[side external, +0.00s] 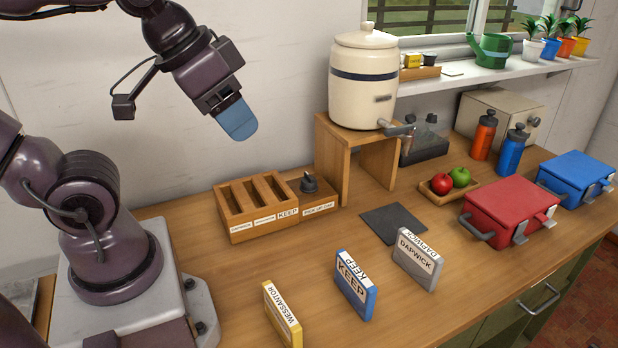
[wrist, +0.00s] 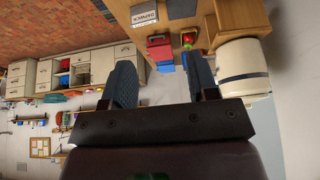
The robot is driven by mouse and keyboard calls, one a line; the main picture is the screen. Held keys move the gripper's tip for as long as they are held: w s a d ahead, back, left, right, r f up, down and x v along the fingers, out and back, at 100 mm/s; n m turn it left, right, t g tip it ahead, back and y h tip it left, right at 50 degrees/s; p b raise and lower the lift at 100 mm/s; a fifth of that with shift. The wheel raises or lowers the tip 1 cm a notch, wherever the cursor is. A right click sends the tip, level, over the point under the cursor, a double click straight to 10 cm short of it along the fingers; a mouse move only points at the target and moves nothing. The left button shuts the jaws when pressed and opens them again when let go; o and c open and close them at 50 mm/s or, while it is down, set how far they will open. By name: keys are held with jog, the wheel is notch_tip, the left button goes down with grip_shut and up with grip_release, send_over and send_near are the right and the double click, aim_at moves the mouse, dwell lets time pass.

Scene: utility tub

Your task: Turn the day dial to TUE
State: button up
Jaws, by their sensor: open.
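The day dial (side external: 310,184) is a small dark knob on top of a low wooden block (side external: 322,200), right of the slotted wooden rack. The block's front carries a small label that seems to read PICK UP DAY. Day marks around the knob are too small to read, so its setting cannot be told. My gripper (side external: 238,122) is above and to the left of the dial, well apart from it, with blue fingers pointing down and right. In the wrist view my gripper (wrist: 163,82) shows two spread fingers with nothing between them. The dial is not seen there.
The slotted rack (side external: 258,228) adjoins the dial block. A wooden stand (side external: 328,150) with a cream crock (side external: 363,85) rises just behind right. Yellow (side external: 283,315), blue (side external: 355,285) and grey (side external: 416,262) labelled tablets stand in front. Air above the dial is clear.

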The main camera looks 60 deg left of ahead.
jog(key=shift+o, duration=0.9)
jog(key=shift+w+a+f, duration=0.1)
jog(key=shift+a+f, duration=0.15)
jog(key=shift+f, duration=0.05)
jog(key=n+g, duration=0.5)
jog(key=n, duration=1.6)
send_near(308, 175)
jog(key=f, duration=1)
jog(key=shift+w+f, duration=0.25)
jog(key=shift+f, duration=0.05)
jog(key=c, duration=0.9)
